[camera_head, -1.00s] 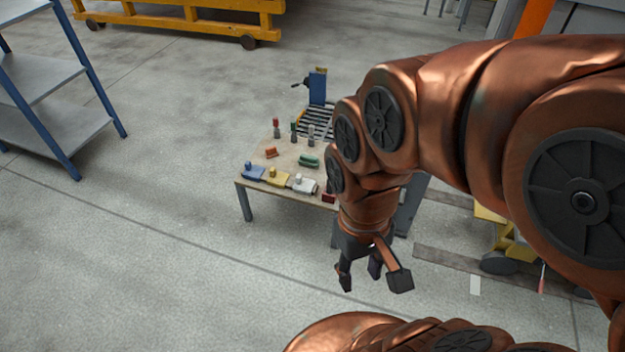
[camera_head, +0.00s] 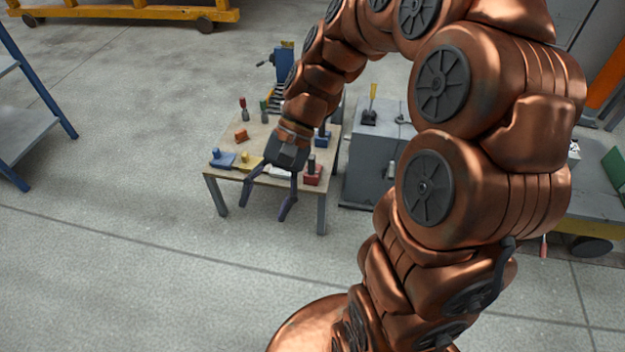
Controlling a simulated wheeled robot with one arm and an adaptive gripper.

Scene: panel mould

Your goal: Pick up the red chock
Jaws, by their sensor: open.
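The red chock (camera_head: 312,177) sits at the front right corner of a small work table (camera_head: 229,175), with a dark upright piece at it. My gripper (camera_head: 268,204) is open and empty, its fingers spread and pointing down. In the picture it overlaps the table's front edge, just left of the red chock and apart from it. My gripper hides much of a white block (camera_head: 283,170) and part of a yellow block (camera_head: 249,160).
A blue block (camera_head: 222,160) is at the table's front left, and a smaller orange-red piece (camera_head: 241,135) lies behind. Upright-handled items stand further back. A grey cabinet (camera_head: 368,165) stands right of the table. The floor in front is clear.

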